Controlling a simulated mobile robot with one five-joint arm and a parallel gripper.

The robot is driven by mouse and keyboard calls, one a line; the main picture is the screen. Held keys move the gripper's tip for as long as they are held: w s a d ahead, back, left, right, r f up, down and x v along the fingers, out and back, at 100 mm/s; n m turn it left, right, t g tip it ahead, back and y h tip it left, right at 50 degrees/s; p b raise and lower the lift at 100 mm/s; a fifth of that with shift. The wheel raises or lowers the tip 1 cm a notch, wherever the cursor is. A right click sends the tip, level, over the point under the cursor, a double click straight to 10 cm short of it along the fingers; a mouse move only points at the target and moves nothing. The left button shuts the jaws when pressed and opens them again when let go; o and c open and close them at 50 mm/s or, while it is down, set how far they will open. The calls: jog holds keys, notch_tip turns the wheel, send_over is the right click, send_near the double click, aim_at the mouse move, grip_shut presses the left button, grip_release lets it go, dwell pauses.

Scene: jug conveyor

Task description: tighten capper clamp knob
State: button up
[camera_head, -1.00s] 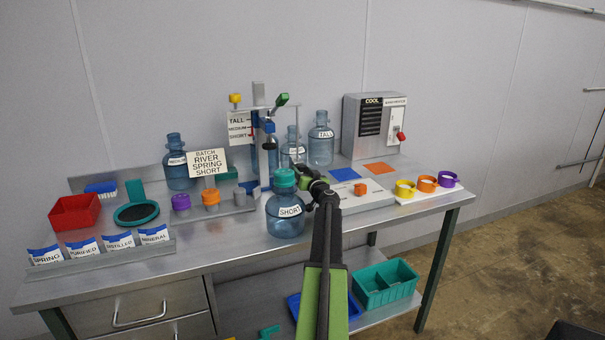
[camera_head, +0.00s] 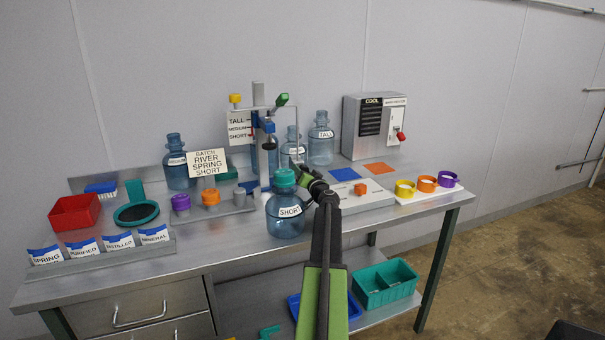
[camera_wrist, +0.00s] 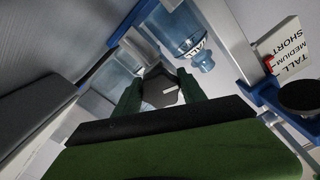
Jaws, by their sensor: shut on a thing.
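The capper (camera_head: 258,90) stands at the back of the bench, with a yellow knob (camera_head: 235,98), a green handle (camera_head: 282,99) and a height plate (camera_head: 239,127) marked TALL, MEDIUM, SHORT. My gripper (camera_head: 299,167) is at its front right, behind the capped SHORT jug (camera_head: 286,215). In the wrist view my gripper (camera_wrist: 160,88) is shut on a dark grey knob (camera_wrist: 161,92) with a pale mark, between its green fingers. The knob's mount is partly hidden. The height plate (camera_wrist: 287,48) and a round black part (camera_wrist: 298,95) are at the right there.
A TALL jug (camera_head: 321,140) stands behind my gripper and a MEDIUM jug (camera_head: 174,165) to the left. The cooler box (camera_head: 360,127) is at the back right.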

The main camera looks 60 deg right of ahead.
jog(key=shift+m, duration=1.1)
jog(key=shift+w, duration=0.1)
jog(key=o, duration=1.4)
jog(key=shift+c, duration=0.2)
jog(key=shift+r, duration=0.15)
notch_tip(320, 180, up, 4)
jog(key=p, duration=0.4)
jog(key=shift+r+p, duration=0.2)
jog(key=shift+p, duration=0.2)
jog(key=s+r+p, duration=0.6)
jog(key=s, duration=0.5)
jog(key=shift+s+d+r, duration=0.2)
jog(key=shift+s+d, duration=0.1)
jog(key=shift+d, duration=0.15)
